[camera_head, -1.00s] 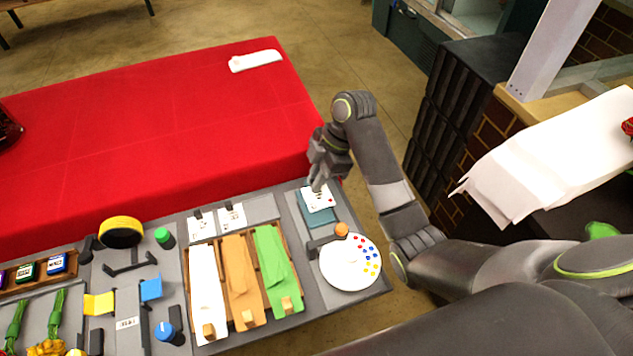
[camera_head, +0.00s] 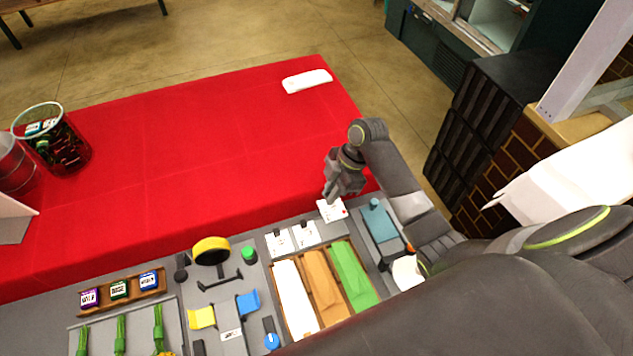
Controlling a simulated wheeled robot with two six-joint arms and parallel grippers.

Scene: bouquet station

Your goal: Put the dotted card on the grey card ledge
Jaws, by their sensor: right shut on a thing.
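The white dotted card (camera_head: 330,211), with a red mark showing, is in my right gripper (camera_head: 332,200). The gripper is shut on its upper part, with the card's lower face visible. A grey ledge (camera_head: 328,232) lies just below the card in the picture, and two white cards (camera_head: 279,243) (camera_head: 305,235) are on its left part. My left gripper is not in view.
White, orange and green wraps (camera_head: 322,288) lie in a wooden tray in front. A yellow tape roll (camera_head: 211,250) stands to the left. The red table (camera_head: 200,170) behind is largely clear.

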